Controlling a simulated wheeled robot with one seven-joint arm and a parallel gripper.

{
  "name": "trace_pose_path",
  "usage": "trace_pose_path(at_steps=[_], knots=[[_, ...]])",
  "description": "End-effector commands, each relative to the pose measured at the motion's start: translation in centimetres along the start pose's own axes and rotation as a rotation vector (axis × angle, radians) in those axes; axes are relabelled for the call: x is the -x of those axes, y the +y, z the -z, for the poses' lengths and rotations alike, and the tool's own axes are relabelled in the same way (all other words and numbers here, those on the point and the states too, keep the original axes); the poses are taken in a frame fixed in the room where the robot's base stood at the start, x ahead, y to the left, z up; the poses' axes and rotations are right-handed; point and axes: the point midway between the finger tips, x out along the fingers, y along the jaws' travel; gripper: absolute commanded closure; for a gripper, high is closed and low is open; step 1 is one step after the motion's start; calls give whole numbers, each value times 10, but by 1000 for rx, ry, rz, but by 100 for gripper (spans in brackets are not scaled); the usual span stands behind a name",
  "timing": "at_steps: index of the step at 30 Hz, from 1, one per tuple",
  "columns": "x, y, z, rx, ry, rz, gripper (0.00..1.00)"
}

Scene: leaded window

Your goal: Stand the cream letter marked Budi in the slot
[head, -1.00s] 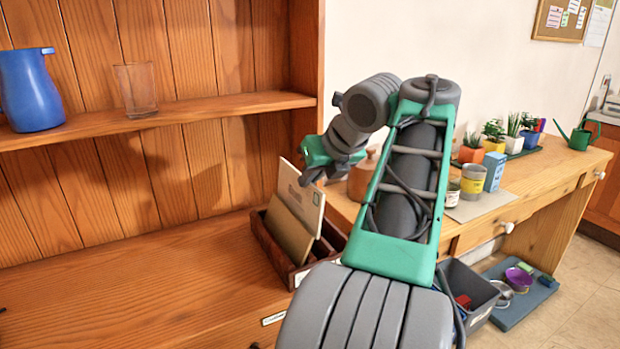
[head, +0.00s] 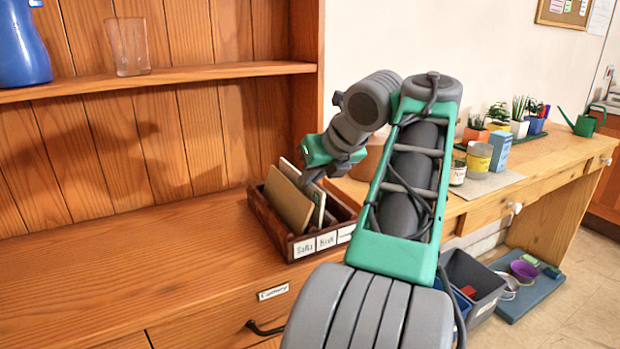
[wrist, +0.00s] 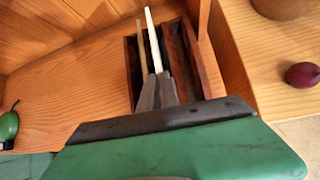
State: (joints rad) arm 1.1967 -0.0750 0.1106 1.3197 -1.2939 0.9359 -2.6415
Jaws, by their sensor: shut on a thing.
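A dark wooden letter rack (head: 263,213) with white name labels on its front stands at the right end of the cabinet counter. A tan envelope (head: 285,208) stands tilted in its left part. The cream letter (head: 319,200) is just right of it, mostly hidden behind the tan one and my gripper. My gripper (head: 308,181) is shut on the cream letter's upper edge. In the wrist view the cream letter (wrist: 154,42) runs from my gripper's fingers (wrist: 157,82) down into the rack, beside the tan envelope (wrist: 142,50). The letter's name and its lower edge are hidden.
The rack's right compartment (wrist: 184,50) looks empty. A shelf (head: 190,77) with a blue jug (head: 20,50) and a glass (head: 128,47) is above left. A side table with cans (head: 478,158) and plants stands right. The counter left of the rack is clear.

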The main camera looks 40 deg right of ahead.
Motion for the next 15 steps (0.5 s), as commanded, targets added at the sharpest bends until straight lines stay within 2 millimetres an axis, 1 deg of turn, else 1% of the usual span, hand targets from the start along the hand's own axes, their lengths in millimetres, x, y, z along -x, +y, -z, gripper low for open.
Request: trace_pose_path(at_steps=[9, 10, 15], knots=[[-1, 0, 1, 0, 0, 0, 100], [-1, 0, 1, 0, 0, 0, 93], [-1, 0, 1, 0, 0, 0, 79]])
